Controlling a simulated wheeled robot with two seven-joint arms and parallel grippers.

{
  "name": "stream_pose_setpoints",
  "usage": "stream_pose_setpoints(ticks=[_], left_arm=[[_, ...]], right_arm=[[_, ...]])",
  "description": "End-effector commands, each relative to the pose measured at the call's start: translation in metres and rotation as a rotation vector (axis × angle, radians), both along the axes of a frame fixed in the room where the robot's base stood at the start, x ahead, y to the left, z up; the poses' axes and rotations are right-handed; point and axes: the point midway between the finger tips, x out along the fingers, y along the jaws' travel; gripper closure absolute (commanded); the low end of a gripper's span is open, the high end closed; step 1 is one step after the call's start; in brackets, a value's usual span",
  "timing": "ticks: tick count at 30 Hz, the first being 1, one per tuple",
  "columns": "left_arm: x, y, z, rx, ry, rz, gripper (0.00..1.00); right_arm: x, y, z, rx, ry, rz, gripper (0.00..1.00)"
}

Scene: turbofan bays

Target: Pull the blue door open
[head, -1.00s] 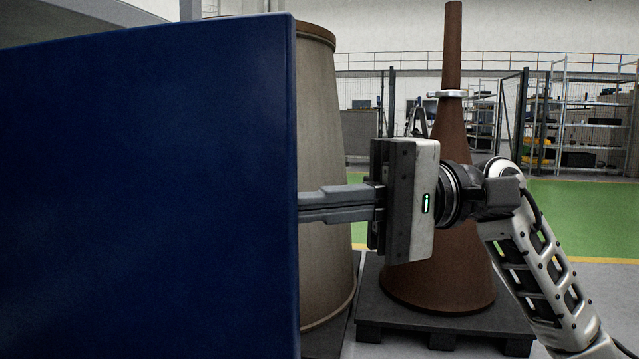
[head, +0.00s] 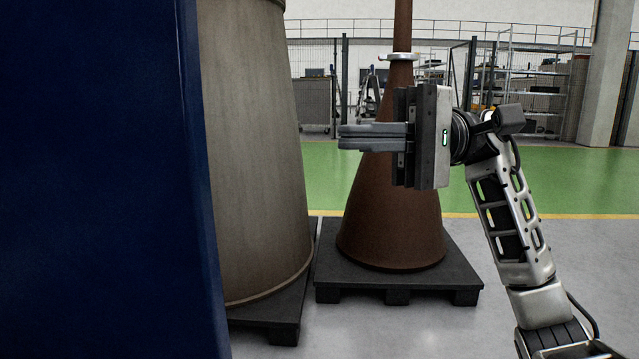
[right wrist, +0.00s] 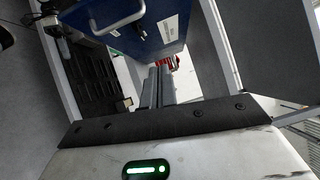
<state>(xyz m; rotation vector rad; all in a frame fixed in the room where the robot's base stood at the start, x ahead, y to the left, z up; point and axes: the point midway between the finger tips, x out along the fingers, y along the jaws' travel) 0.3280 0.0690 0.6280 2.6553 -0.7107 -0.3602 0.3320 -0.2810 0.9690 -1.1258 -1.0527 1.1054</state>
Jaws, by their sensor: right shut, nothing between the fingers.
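The blue door (head: 95,180) fills the left side of the head view as a large flat panel, close to me, with its right edge upright and slightly slanted. My right gripper (head: 342,137) is to the right of that edge, with a clear gap between them. Its fingers point left and are shut with nothing between them. In the right wrist view the shut fingers (right wrist: 159,80) point toward a blue panel (right wrist: 150,28) with a silver bar handle (right wrist: 118,20) and a white label. The fingers do not hold the handle. My left gripper is not in view.
A tall grey-tan cone (head: 255,150) stands on a dark pallet (head: 275,315) just right of the door. A brown cone (head: 390,215) stands on another dark pallet (head: 400,275) behind my right gripper. Grey floor (head: 420,325) is open at the front right.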

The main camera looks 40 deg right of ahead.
Motion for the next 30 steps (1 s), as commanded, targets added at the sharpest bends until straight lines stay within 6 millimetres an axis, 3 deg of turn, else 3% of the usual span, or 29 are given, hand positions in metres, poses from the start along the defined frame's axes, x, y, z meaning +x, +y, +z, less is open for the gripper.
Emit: stream_pose_setpoints(ticks=[2,5,8,11,13,14,15,18,21,25,30], left_arm=[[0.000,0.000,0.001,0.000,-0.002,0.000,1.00],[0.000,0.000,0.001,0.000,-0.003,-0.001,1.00],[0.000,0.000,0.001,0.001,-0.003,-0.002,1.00],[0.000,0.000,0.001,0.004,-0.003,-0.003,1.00],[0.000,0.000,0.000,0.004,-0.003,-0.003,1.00],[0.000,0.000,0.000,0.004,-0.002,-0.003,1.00],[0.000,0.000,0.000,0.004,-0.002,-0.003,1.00],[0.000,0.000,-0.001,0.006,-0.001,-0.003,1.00],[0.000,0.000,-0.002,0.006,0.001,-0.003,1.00],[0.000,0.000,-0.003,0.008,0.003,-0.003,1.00],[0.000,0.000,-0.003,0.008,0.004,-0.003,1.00]], right_arm=[[0.009,0.019,-0.013,0.152,0.222,0.082,1.00],[0.025,0.045,-0.033,0.465,0.698,0.255,1.00],[0.050,0.064,-0.068,0.861,1.338,0.503,1.00],[0.074,0.080,-0.129,1.281,1.999,0.807,1.00],[0.080,0.098,-0.183,1.576,2.411,1.046,1.00],[0.078,0.107,-0.206,-1.550,-2.339,-1.053,1.00],[0.073,0.121,-0.235,-1.422,-2.094,-0.992,1.00],[0.047,0.158,-0.292,-1.165,-1.585,-0.863,1.00],[0.019,0.188,-0.324,-0.998,-1.241,-0.766,1.00],[-0.002,0.209,-0.340,-0.893,-1.020,-0.699,1.00],[-0.006,0.212,-0.343,-0.875,-0.979,-0.685,1.00]])
